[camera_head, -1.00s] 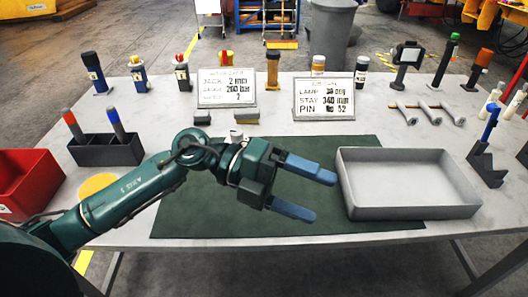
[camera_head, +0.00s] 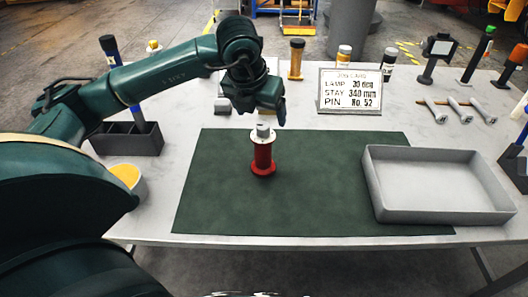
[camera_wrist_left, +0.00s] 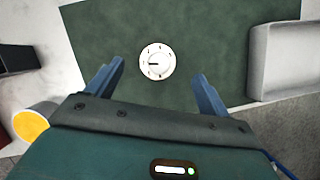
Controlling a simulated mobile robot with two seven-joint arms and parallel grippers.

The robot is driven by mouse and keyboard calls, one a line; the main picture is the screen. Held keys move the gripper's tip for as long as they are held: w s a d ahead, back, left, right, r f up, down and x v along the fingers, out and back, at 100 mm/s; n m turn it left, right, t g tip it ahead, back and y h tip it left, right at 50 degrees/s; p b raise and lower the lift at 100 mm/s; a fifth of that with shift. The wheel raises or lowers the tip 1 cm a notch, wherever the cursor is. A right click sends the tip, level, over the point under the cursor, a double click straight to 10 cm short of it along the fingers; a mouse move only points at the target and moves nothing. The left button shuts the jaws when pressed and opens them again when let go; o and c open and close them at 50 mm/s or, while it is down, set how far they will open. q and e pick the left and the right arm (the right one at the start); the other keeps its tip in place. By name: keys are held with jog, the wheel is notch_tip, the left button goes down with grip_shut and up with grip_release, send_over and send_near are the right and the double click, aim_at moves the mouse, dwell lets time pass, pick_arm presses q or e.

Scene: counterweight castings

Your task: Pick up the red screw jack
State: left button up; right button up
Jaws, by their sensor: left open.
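The red screw jack (camera_head: 263,158) stands upright on the dark green mat (camera_head: 330,205) in the head view. It has a red base and body, a pale collar and a grey top. My left gripper (camera_head: 266,112) is just above its top in that view; its fingers are mostly hidden there. In the left wrist view the jack's round white top (camera_wrist_left: 157,61), with dial marks, shows between the two spread blue fingers of the left gripper (camera_wrist_left: 157,70). The gripper is open and empty, with no visible contact. My right gripper is not in view.
A grey tray (camera_head: 440,215) lies at the mat's right edge. A black holder (camera_head: 128,143) and a yellow-topped round container (camera_head: 128,178) are at the left. A job card (camera_head: 350,92) and several tools stand behind. The mat around the jack is clear.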

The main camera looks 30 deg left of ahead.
aim_at(262, 126)
pick_arm(q)
jog(key=shift+s+p+x, duration=0.2)
jog(key=shift+p+x, duration=0.2)
jog(key=shift+x, duration=1.25)
jog(key=shift+s+p+x, duration=0.15)
jog(key=shift+p+x, duration=0.2)
jog(key=shift+x, duration=1.25)
jog(key=shift+f, duration=0.1)
grip_shut()
